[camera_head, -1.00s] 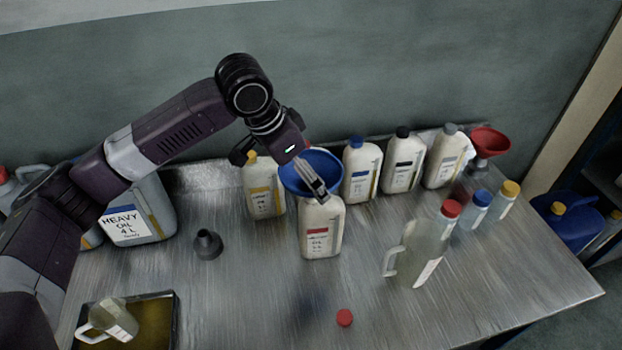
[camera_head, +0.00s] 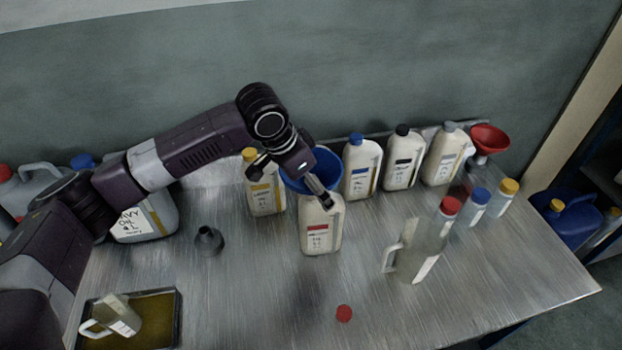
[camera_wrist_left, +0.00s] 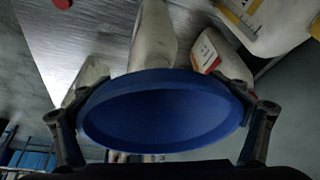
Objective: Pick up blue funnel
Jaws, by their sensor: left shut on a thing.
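The blue funnel (camera_head: 326,160) is at the mouth of a white bottle with a red label (camera_head: 321,232), mid-table in the head view. Its spout is hidden, so I cannot tell whether it is still in the bottle neck. My left gripper (camera_head: 325,202) reaches down over the funnel from the left and is shut on it. In the left wrist view, the funnel's wide bowl (camera_wrist_left: 165,115) fills the space between the two fingers, one at each side of the rim. My right gripper is not in view.
White bottles (camera_head: 362,168) with coloured caps line the back. A red funnel (camera_head: 489,140) stands at the back right. A clear jug (camera_head: 416,252), a red cap (camera_head: 344,313), a grey funnel (camera_head: 209,240) and an oil tray (camera_head: 176,318) surround the clear front middle.

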